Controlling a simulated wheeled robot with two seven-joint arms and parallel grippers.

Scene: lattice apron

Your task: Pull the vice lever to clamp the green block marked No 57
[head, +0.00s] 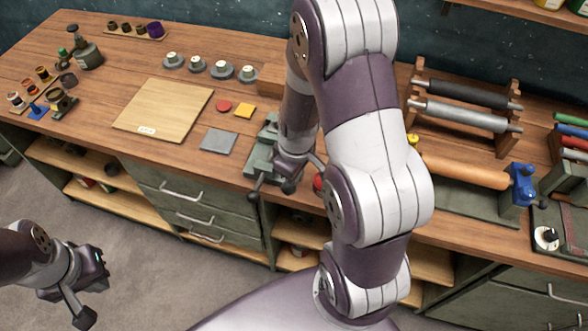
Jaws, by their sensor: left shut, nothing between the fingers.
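The grey-green vice (262,150) stands at the front edge of the workbench, partly hidden by my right arm. A red knob (318,182), apparently the end of the vice lever, shows just beside my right forearm. My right gripper (290,187) points down at the front of the vice, to the left of the red knob. Its fingers are small and dark, and I cannot tell whether they are open or touch anything. I cannot make out the green block or its No 57 mark. My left gripper (101,284) is shut and empty, low over the floor at the lower left.
A roller rack (465,105) stands at the right. Drawers (185,205) are below the front edge.

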